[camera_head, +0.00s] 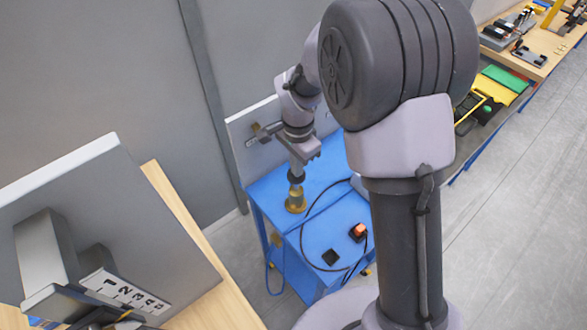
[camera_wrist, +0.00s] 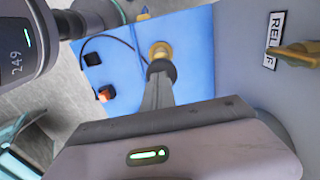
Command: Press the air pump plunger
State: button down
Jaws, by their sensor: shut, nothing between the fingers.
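The air pump stands on a blue bench (camera_head: 335,217), with a brass base (camera_head: 296,203) and a dark part above it that looks like the plunger knob (camera_head: 296,179). My gripper (camera_head: 297,168) is directly above the knob, pointing down. In the wrist view, the brass base (camera_wrist: 160,49) shows beyond the dark knob (camera_wrist: 159,66), and my gripper's fingers (camera_wrist: 158,80) are shut together at the near side of the knob. I cannot tell whether the fingertips touch it. The plunger's shaft is hidden.
An upright grey panel (camera_wrist: 235,55) behind the pump carries a partly cut-off "RELIEF" label (camera_wrist: 272,40) and a brass handle (camera_wrist: 300,54). An orange switch (camera_head: 357,231), a black block (camera_head: 330,257) and a dark cable lie on the bench. A grey numbered fixture (camera_head: 125,290) stands front left.

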notch_tip(320, 180, up, 9)
jog(key=p, duration=0.1)
jog(key=shift+w, duration=0.15)
dwell(1.0)
jog(key=s+d+f+n+t+y+b, duration=0.1)
jog(key=s+d+n+t+b, duration=0.1)
jog(key=s+b, duration=0.5)
jog(key=s+d+f+n+t+y+b, duration=0.1)
jog(key=s+d+n+t+b, duration=0.2)
jog(key=s+b, duration=0.5)
jog(key=s+n, duration=0.1)
jog(key=s, duration=0.6)
jog(key=shift+n+t, duration=0.4)
